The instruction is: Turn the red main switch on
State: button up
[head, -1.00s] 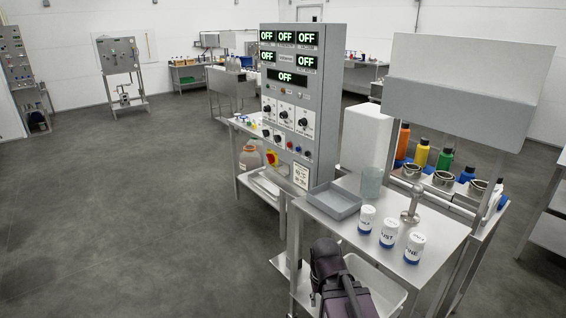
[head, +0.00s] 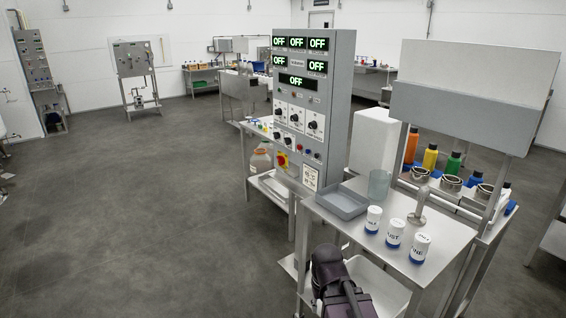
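The red main switch (head: 282,160) is a red rotary knob on a yellow plate, low on the front left of the grey control panel (head: 342,110). The panel's several green displays (head: 297,81) all read OFF. A dark part of my arm shows at the bottom centre of the head view, in front of the steel table and well to the right of and nearer than the switch. I cannot make out my gripper's fingers in the head view, and nothing of mine touches the switch.
A steel table (head: 440,246) with a grey tray (head: 341,201), white jars (head: 394,233) and a clear beaker (head: 379,184) stands right of the panel. A white bin (head: 375,285) sits beneath. The dark floor (head: 150,230) left of the panel is clear.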

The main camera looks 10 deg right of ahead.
aim_at(281, 159)
jog(key=u, duration=0.1)
jog(key=i, duration=0.95)
jog(key=z, duration=0.1)
jog(key=k, duration=0.7)
jog(key=u, duration=0.5)
jog(key=i, duration=1.05)
jog(key=u, duration=0.2)
